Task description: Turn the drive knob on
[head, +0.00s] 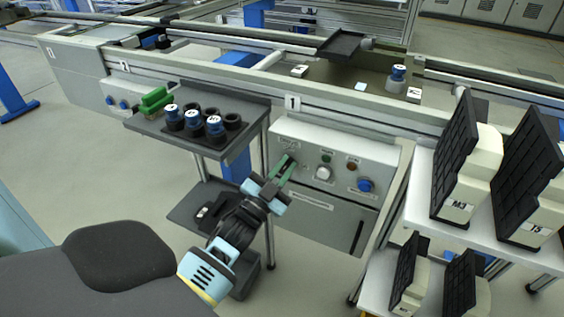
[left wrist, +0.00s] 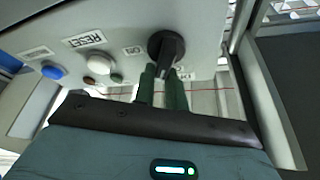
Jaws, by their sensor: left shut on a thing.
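The drive knob (left wrist: 168,48) is a black rotary knob on a pale control panel (head: 334,146). In the left wrist view its grip bar points down and slightly left, between the two green fingers. My left gripper (head: 283,168) reaches up to the panel's left part, and its fingers also show in the left wrist view (left wrist: 162,88). They are close together and shut on the knob's grip bar. In the head view the fingers mostly hide the knob. My right gripper is not in view.
On the panel, right of the knob in the head view, are a white button (head: 323,173), a green lamp (head: 326,158), a red-brown lamp (head: 351,165) and a blue button (head: 366,185). A grey tray (head: 232,150) with blue-black parts stands left. White shelves (head: 480,238) stand right.

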